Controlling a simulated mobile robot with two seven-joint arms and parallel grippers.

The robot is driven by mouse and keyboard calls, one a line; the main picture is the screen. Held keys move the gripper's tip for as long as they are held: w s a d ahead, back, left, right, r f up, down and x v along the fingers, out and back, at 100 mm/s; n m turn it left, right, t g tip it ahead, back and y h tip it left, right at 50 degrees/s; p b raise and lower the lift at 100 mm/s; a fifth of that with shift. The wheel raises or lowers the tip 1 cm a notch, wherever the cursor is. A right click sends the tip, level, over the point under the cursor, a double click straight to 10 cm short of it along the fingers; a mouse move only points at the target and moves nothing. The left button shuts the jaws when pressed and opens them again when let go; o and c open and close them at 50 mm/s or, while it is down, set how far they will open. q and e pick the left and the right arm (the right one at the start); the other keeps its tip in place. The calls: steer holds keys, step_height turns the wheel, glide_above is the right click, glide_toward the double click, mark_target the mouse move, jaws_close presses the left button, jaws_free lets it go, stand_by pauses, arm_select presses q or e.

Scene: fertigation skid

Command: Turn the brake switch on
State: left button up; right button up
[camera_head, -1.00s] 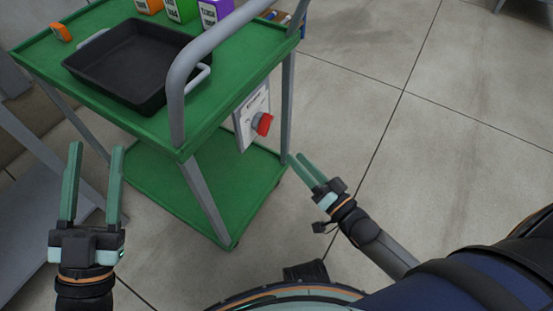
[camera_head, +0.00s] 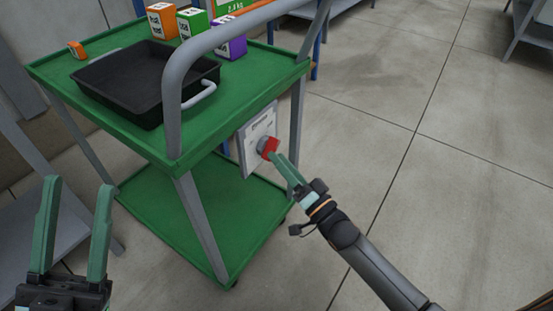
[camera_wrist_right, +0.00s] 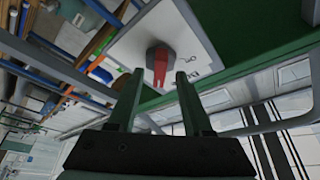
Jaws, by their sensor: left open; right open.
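The brake switch is a red knob (camera_head: 268,147) on a pale plate (camera_head: 256,137) fixed to the side of the green cart (camera_head: 172,171). In the right wrist view the red knob (camera_wrist_right: 160,66) shows between and just beyond the fingertips, with its plate (camera_wrist_right: 150,38) behind it. My right gripper (camera_head: 282,164) is open, its fingertips close to the knob; I cannot tell whether they touch it. My left gripper (camera_head: 76,196) is open and empty at the lower left, in front of the cart.
On the cart's top stand a black tray (camera_head: 120,110), an orange box (camera_head: 162,20), a green box (camera_head: 194,23) and a purple box (camera_head: 232,47). The floor (camera_head: 400,90) at right is clear.

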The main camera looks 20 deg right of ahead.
steer(key=shift+x, duration=1)
jaws_close()
